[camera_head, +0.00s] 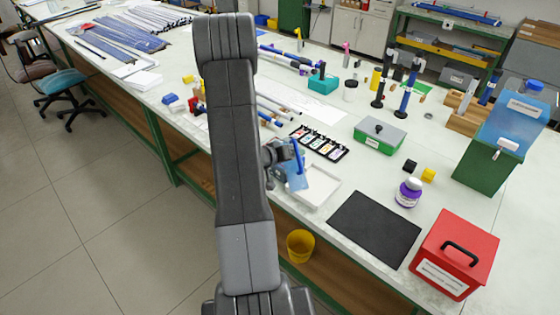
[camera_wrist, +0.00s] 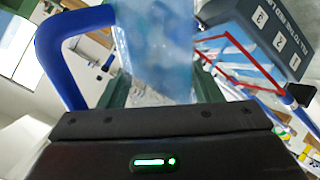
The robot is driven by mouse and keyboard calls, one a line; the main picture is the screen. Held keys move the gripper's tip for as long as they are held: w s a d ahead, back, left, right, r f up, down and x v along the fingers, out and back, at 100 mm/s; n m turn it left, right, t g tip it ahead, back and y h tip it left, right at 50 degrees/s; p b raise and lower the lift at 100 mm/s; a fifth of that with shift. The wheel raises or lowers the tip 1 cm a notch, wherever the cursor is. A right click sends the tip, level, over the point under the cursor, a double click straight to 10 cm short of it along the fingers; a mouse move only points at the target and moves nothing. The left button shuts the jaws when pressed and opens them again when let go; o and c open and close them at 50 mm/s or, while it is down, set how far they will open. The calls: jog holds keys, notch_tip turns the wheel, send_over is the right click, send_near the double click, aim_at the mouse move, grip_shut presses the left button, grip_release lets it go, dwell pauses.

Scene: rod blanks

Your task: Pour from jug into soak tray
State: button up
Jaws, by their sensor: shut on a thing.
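The jug (camera_head: 296,181) is translucent blue with a darker blue handle. My gripper (camera_head: 283,156) is shut on it, just above the left end of the soak tray. The soak tray (camera_head: 328,188) is a shallow white tray near the bench's front edge, partly hidden behind the jug and my arm. In the wrist view the jug (camera_wrist: 155,50) stands between the two fingers of my gripper (camera_wrist: 163,92), its handle looping at the left. Its contents and exact tilt cannot be made out. I see no stream of liquid.
A green box (camera_head: 380,137) stands further back. A yellow bin (camera_head: 300,246) is below the bench edge.

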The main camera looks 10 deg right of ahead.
jog(key=shift+f+n+g, duration=0.3)
jog(key=shift+n+g, duration=0.1)
jog(key=shift+g, duration=0.2)
dwell(1.9)
jog(key=shift+f, duration=0.15)
jog(key=shift+w+n+g, duration=0.1)
jog(key=shift+n+g, duration=0.2)
jog(key=shift+g, duration=0.1)
dwell(1.4)
jog(key=shift+r, duration=0.35)
jog(key=shift+g, duration=0.3)
dwell(0.3)
jog(key=shift+w+r+n, duration=0.1)
jog(key=shift+r+n, duration=0.1)
jog(key=shift+n, duration=0.1)
dwell(0.7)
jog(key=shift+w+r+g, duration=0.1)
jog(key=shift+r+g, duration=0.1)
jog(key=shift+g, duration=0.2)
dwell(0.6)
